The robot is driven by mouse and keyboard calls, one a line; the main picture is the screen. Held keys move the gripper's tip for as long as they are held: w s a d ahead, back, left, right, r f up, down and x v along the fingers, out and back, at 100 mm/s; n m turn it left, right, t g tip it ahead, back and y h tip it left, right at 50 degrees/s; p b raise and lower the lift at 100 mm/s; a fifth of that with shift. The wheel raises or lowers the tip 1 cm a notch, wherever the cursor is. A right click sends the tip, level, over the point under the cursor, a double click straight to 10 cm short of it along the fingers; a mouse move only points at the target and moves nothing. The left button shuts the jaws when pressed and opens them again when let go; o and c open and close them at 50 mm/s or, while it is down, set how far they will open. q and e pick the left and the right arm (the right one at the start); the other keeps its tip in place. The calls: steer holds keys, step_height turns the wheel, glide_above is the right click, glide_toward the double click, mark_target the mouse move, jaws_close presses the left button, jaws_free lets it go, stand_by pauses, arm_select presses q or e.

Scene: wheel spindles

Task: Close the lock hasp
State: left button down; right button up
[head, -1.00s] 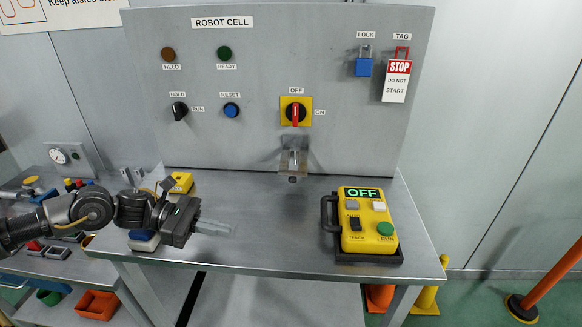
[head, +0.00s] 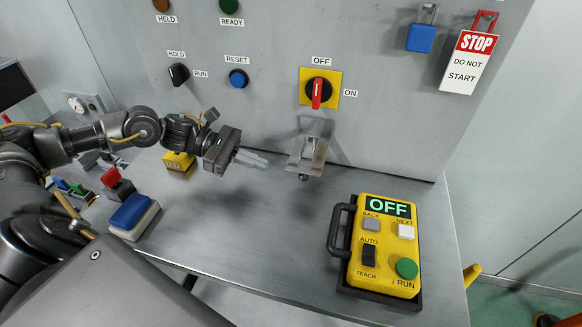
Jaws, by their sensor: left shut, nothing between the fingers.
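The lock hasp (head: 310,148) is a grey metal piece on the panel, below the red and yellow rotary switch (head: 318,90). It sticks out and hangs down from the panel, with a small dark knob at its lower end. The red switch handle points down; OFF is printed above and ON to the right. My left gripper (head: 262,161) is shut and empty, to the left of the hasp and apart from it, its fingers pointing right. My right gripper is not in view.
A yellow pendant (head: 384,246) reading OFF sits on the table at right. A blue padlock (head: 422,38) and red STOP tag (head: 469,60) hang upper right. A yellow block (head: 178,161) and blue-topped block (head: 133,215) lie at left. The table's middle is clear.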

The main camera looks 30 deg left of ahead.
arm_select(q)
steer(key=shift+w+d, duration=0.15)
steer(key=shift+d, duration=0.3)
steer(key=p+x, duration=0.3)
steer(key=x, duration=0.4)
steer(key=shift+d+f+p, duration=0.1)
steer(key=shift+d+p, duration=0.3)
steer(key=shift+w+d+f, duration=0.25)
steer(key=shift+d+f, duration=0.1)
steer(key=shift+d, duration=0.2)
steer(key=shift+d, duration=0.1)
